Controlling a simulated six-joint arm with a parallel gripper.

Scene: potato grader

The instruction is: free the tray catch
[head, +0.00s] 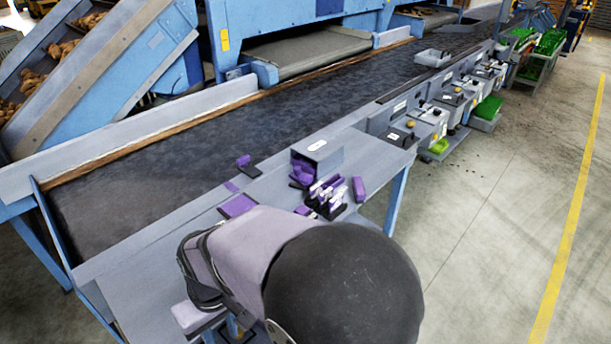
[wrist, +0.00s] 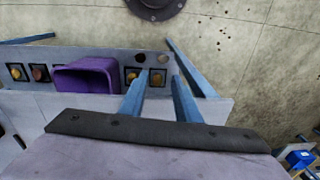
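I cannot pick out the tray catch in either view. A purple open tray-like box (wrist: 85,82) sits at the grey panel in the wrist view, left of my gripper. My gripper (wrist: 162,77) shows in the wrist view as two blue fingers rising from a dark bolted bar. The fingertips are apart, with nothing seen held between them. They overlap the panel's lower edge and the round knobs in the picture; I cannot tell whether they touch.
A grey box (head: 317,158) and several purple blocks stand on the grey side table. A flat purple piece (head: 237,206) lies left of them. A dark conveyor belt (head: 240,130) runs behind. Several round knobs (wrist: 158,78) line the panel. Concrete floor (head: 500,220) is clear at right.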

